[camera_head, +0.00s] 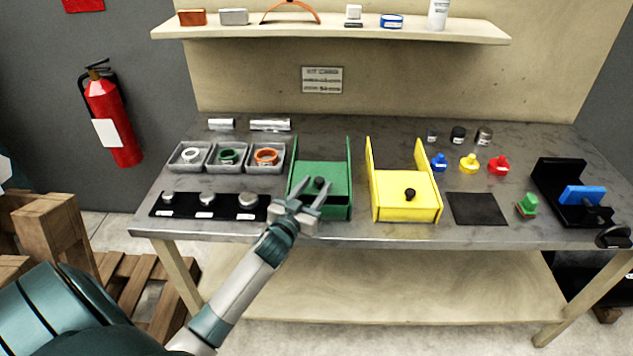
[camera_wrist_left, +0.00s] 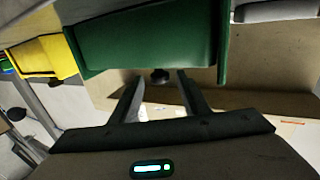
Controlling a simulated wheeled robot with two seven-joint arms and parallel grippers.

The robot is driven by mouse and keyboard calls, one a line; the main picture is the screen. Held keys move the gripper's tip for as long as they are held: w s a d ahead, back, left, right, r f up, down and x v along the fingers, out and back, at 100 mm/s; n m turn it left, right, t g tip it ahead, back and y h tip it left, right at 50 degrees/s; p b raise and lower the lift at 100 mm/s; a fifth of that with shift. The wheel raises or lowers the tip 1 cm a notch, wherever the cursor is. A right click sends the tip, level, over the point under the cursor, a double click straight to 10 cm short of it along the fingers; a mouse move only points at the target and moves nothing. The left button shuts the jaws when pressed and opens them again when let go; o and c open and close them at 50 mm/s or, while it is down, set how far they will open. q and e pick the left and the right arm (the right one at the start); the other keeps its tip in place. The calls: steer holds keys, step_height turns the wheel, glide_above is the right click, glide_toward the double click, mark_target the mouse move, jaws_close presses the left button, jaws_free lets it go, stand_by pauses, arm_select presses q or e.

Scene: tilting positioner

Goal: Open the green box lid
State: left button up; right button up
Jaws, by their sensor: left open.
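The green box (camera_head: 342,196) stands on the grey table, left of the yellow box. Its lid has a dark round knob (camera_head: 318,182). My left gripper (camera_head: 308,196) is open just in front of the green box, with its fingers around or just short of the knob in the head view. I cannot tell whether the fingers touch the knob. My right gripper is not seen.
The yellow box (camera_head: 400,208) stands right of the green box. Grey trays (camera_head: 227,168) with rings and a black strip with weights (camera_head: 180,212) lie to the left. A black mat (camera_head: 477,208), coloured knobs and a black fixture (camera_head: 556,180) lie to the right.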

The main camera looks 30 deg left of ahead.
mark_target(320, 173)
arm_select(q)
steer(key=shift+w, duration=0.55)
steer(key=shift+w+a, duration=0.1)
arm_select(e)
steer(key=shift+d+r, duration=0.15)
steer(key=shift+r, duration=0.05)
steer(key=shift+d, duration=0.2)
arm_select(q)
jaws_close()
steer(key=shift+w+a+b, duration=0.2)
steer(key=shift+w+a, duration=0.3)
steer(key=shift+w, duration=0.35)
steer(key=shift+w+a+b, duration=0.2)
steer(key=shift+w+a, duration=0.3)
steer(key=shift+w, duration=0.35)
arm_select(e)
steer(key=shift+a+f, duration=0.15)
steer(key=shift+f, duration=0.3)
arm_select(q)
jaws_free()
steer(key=shift+s, duration=0.15)
